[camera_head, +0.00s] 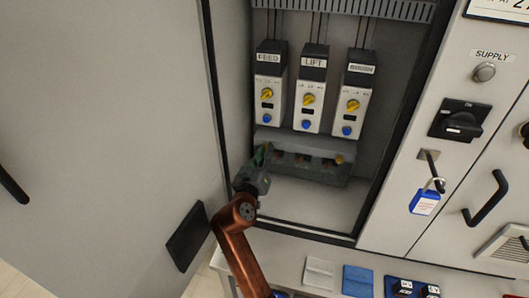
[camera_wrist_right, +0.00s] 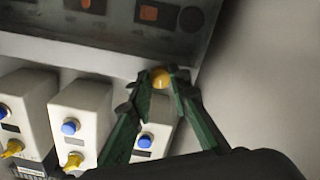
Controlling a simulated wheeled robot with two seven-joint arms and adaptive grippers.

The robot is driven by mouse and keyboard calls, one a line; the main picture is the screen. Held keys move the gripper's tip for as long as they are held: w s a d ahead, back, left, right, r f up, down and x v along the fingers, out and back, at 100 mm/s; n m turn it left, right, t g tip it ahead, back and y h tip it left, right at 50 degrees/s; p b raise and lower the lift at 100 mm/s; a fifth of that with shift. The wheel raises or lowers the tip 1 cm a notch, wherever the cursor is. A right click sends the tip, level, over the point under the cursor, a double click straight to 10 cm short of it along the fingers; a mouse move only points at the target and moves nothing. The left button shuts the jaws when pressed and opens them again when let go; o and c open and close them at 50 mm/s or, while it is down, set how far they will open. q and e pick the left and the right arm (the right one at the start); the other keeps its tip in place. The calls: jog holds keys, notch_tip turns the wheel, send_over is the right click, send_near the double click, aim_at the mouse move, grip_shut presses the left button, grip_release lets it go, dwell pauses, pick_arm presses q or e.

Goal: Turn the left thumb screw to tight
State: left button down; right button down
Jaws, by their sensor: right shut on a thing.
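The left thumb screw (camera_wrist_right: 160,78) is a small yellow knob, seen in the right wrist view between the fingertips of my right gripper (camera_wrist_right: 161,82). The gripper is shut on it. In the head view my right gripper (camera_head: 262,156) is at the left end of the dark see-through terminal cover (camera_head: 325,174) and hides the left screw. The yellow right thumb screw (camera_head: 339,158) sits uncovered at the cover's other end. I cannot tell how tight the left screw is. My left gripper is not in view.
Above the cover stand the FEED (camera_head: 269,85), LIFT (camera_head: 310,90) and third (camera_head: 353,95) modules, with yellow and blue knobs. The cabinet's left wall and open door are close beside my gripper. A blue padlock (camera_head: 425,202) hangs on the right door.

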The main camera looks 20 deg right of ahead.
jog(key=shift+f, duration=0.3)
jog(key=c, duration=2.2)
grip_release()
jog(key=o, duration=0.4)
jog(key=shift+r, duration=0.15)
jog(key=shift+r, duration=0.1)
